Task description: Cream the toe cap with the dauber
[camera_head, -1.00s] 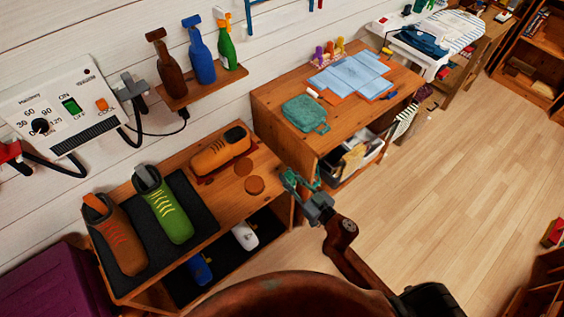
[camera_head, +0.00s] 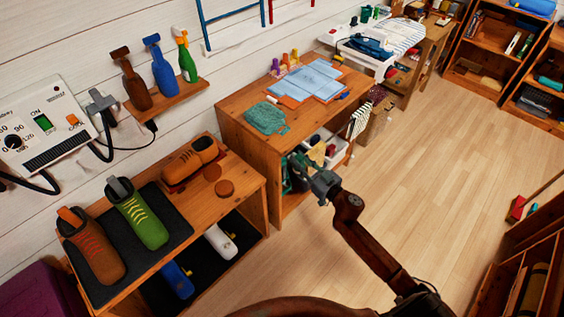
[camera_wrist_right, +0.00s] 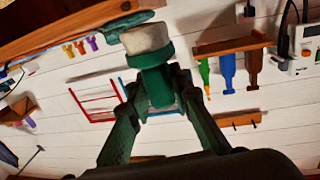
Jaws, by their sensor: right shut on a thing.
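My right gripper (camera_head: 303,168) is in front of the wooden desk, to the right of the shoe bench. It is shut on the dauber, which has a green handle (camera_wrist_right: 157,84) and a pale blunt head (camera_wrist_right: 146,38) in the right wrist view. The dauber is apart from the shoes. An orange-brown shoe (camera_head: 186,162) lies on a dark red mat at the back of the bench. A green shoe (camera_head: 140,212) and a brown shoe (camera_head: 95,250) lie on a black mat (camera_head: 178,233). Which toe cap is meant I cannot tell. My left gripper is out of view.
The desk (camera_head: 240,112) holds a teal cloth (camera_head: 265,118) and blue sheets. Several bottles stand on a wall shelf (camera_head: 173,97).

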